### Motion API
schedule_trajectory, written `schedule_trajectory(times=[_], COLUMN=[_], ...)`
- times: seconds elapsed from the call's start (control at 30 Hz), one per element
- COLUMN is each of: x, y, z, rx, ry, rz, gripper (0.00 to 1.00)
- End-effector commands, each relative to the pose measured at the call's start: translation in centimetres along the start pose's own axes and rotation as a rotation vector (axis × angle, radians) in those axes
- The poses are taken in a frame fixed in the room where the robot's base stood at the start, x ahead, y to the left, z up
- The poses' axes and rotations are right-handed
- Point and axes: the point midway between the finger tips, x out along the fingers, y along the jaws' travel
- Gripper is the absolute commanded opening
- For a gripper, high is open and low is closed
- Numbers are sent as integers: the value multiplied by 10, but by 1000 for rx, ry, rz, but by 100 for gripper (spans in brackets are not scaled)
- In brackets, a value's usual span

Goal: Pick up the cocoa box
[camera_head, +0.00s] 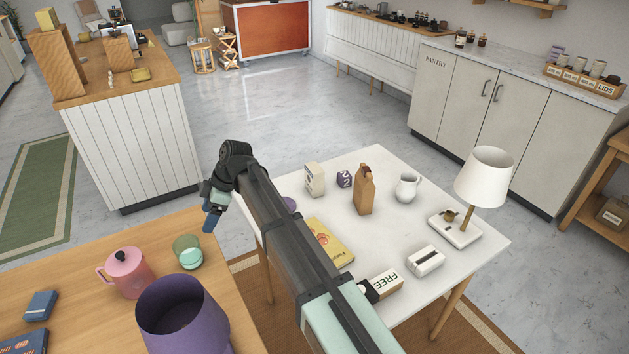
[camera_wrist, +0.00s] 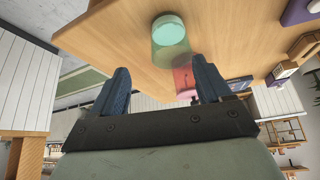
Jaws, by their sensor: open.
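No box has a label I can read as cocoa. A small cream upright carton (camera_head: 314,180) with dark print stands at the back left of the white table. Two blue boxes (camera_head: 40,305) (camera_head: 24,343) lie on the wooden table at lower left. My gripper (camera_head: 210,216) is near the wooden table's far right corner, left of the white table. In the wrist view, its blue fingers (camera_wrist: 160,72) are apart with nothing held between them.
On the wooden table (camera_head: 85,275) are a green jar with a mint lid (camera_head: 190,255), a pink pot (camera_head: 128,272) and a purple vessel (camera_head: 182,315). The white table (camera_head: 470,262) holds a yellow packet (camera_head: 330,242), jug (camera_head: 407,188), FREE box (camera_head: 385,283), white tin (camera_head: 425,260) and lamp (camera_head: 485,175).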

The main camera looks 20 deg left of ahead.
Motion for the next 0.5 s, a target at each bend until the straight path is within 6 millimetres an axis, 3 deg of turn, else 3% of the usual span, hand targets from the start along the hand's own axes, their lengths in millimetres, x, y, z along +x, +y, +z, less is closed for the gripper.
schedule_trajectory(times=[0.2, 0.5], x=[-60, -124], y=[36, 71], z=[76, 158], rx=[102, 199], ry=[2, -35], rz=[77, 165], gripper=[78, 78])
